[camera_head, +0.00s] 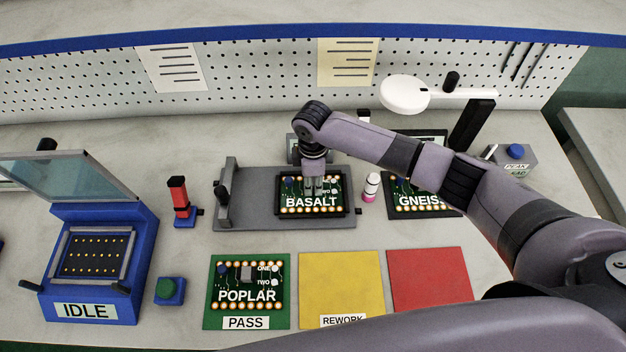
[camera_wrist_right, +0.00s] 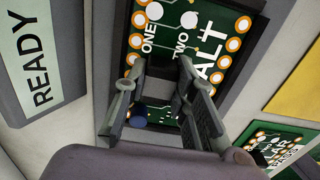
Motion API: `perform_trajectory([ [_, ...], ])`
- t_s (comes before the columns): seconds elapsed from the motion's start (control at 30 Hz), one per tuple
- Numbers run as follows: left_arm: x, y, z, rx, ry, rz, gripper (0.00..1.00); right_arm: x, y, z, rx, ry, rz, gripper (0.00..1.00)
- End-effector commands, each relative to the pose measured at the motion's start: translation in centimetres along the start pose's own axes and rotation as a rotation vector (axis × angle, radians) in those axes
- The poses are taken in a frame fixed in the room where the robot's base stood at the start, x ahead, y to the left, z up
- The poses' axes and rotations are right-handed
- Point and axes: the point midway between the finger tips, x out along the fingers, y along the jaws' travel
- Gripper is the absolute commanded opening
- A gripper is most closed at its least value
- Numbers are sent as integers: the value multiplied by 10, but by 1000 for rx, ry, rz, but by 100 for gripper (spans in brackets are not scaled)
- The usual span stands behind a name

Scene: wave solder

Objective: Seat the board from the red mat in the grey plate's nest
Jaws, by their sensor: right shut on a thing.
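The green BASALT board (camera_head: 312,201) lies level at the dark nest in the grey plate (camera_head: 236,213). I cannot tell whether it is fully down or slightly above. The red mat (camera_head: 430,280) is bare. My left gripper is not in view.
The GNEISS board (camera_head: 418,202) lies right of the plate, beyond a pink-and-white bottle (camera_head: 371,187). The POPLAR board (camera_head: 247,284) lies on the green PASS mat. The yellow REWORK mat (camera_head: 340,278) is empty.

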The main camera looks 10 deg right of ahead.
Motion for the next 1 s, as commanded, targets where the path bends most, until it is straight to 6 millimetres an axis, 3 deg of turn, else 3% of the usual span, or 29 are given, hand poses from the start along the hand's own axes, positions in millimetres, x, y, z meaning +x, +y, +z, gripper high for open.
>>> perform_trajectory([
  [0.83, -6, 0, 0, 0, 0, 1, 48, 0, 0, 0, 0, 0, 0, 0],
  [0.87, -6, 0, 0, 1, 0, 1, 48, 0, 0, 0, 0, 0, 0, 26],
  [1.0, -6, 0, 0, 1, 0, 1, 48, 0, 0, 0, 0, 0, 0, 35],
])
